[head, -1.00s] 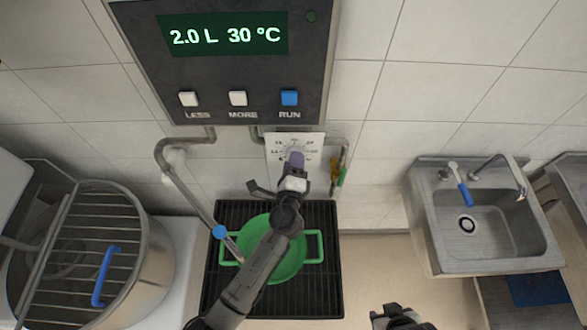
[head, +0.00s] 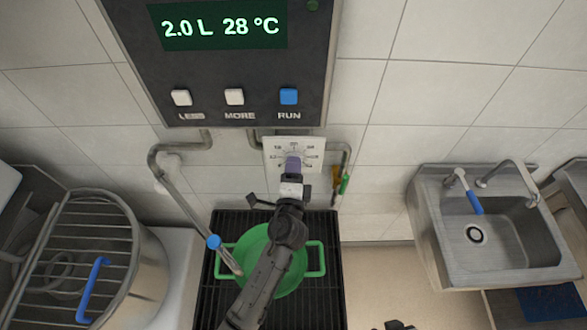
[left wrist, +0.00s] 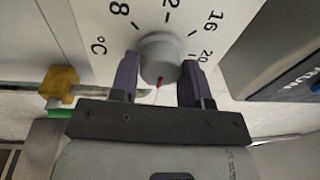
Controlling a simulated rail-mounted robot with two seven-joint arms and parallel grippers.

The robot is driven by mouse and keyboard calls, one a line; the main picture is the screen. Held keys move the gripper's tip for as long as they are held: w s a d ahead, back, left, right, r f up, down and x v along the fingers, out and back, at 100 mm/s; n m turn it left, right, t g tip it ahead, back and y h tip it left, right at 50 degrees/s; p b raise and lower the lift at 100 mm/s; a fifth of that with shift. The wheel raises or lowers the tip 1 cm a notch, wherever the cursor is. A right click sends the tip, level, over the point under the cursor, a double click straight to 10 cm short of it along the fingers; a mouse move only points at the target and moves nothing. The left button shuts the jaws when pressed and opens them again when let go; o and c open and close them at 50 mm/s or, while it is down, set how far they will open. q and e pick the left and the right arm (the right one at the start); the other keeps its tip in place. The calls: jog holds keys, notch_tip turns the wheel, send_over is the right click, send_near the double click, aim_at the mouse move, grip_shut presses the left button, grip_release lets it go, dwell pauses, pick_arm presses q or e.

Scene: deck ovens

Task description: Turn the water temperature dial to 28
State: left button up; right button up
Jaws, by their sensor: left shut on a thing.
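The water temperature dial has a white scale plate (head: 312,144) on the tiled wall under the control panel. In the left wrist view its round grey knob (left wrist: 160,55) shows, with a red mark at its lower edge. My left gripper (head: 293,163) is shut on the knob, with one purple finger on each side of it. The gripper hides most of the knob in the head view. The display (head: 222,27) reads 2.0 L and 28 °C. Only a small dark part of my right gripper (head: 396,325) shows at the bottom edge; its fingers cannot be made out.
LESS (head: 181,97), MORE (head: 234,97) and blue RUN (head: 288,96) buttons sit above the dial. A green container (head: 313,259) stands on a black grate below, beside a pipe with a blue knob (head: 214,241). A mixer bowl (head: 152,268) is left, a sink (head: 515,266) right.

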pick_arm(q)
jog(key=o, duration=0.9)
jog(key=s, duration=0.9)
jog(key=s+a+f, duration=0.1)
jog(key=s, duration=0.3)
jog(key=shift+s, duration=0.35)
